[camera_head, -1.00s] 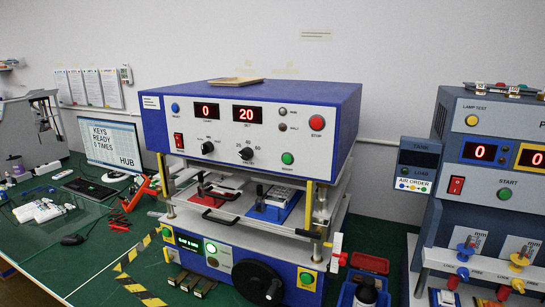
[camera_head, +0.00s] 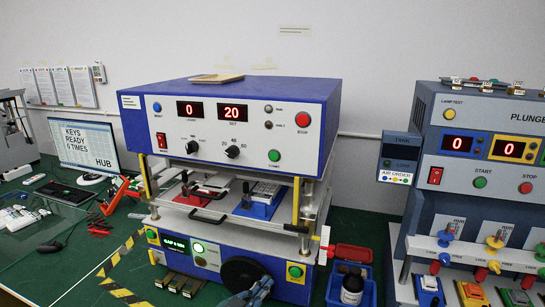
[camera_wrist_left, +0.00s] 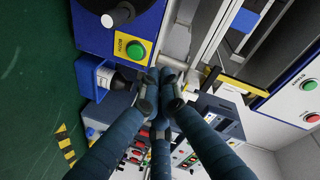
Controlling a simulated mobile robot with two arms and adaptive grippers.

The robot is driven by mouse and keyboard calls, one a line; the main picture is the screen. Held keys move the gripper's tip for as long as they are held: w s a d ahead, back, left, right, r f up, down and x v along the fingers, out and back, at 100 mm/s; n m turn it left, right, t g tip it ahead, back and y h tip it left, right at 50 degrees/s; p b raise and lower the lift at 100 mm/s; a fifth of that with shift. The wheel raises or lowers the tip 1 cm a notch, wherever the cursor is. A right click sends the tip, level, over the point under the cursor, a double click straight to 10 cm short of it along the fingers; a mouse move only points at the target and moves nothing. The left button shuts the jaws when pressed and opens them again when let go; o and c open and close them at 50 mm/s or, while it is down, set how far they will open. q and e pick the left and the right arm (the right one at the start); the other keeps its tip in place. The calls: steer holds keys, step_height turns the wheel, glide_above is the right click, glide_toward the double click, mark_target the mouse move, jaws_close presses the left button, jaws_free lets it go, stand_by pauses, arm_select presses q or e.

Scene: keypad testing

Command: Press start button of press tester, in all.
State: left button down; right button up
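The press tester (camera_head: 215,225) is a blue and white machine with red displays reading 0 and 20. A green button (camera_head: 274,155) sits low on the right of its upper panel, below a red stop button (camera_head: 304,117). Another green button (camera_head: 295,271) on a yellow plate is at its lower right front; it also shows in the left wrist view (camera_wrist_left: 136,50). My left gripper (camera_head: 262,284) is in front of the black handwheel (camera_head: 241,272), left of and below that lower button. In the left wrist view its fingertips (camera_wrist_left: 164,82) are drawn together, with nothing visible between them.
A second machine (camera_head: 480,190) stands at the right.

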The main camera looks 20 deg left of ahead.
mark_target(274, 156)
arm_select(q)
step_height(274, 156, up, 30)
steer(key=w+a+m+t+h, duration=0.1)
steer(key=a+m+t+h, duration=0.1)
steer(key=m+t+h, duration=0.5)
steer(key=m+t, duration=0.1)
steer(key=m, duration=0.1)
steer(key=shift+m, duration=0.4)
arm_select(e)
steer(key=shift+s+a+r, duration=0.2)
steer(key=shift+s+a, duration=0.05)
steer(key=shift+a, duration=0.2)
arm_select(q)
steer(key=shift+w, duration=0.25)
arm_select(e)
steer(key=shift+f, duration=0.1)
arm_select(q)
steer(key=shift+w+d+b, duration=0.2)
steer(key=shift+w+b, duration=1.8)
steer(key=shift+w, duration=2.3)
arm_select(e)
steer(key=shift+a+f, duration=0.15)
steer(key=shift+f, duration=0.9)
steer(key=shift+a+f, duration=0.1)
steer(key=shift+f, duration=0.95)
steer(key=shift+d, duration=0.2)
steer(key=shift+f, duration=0.15)
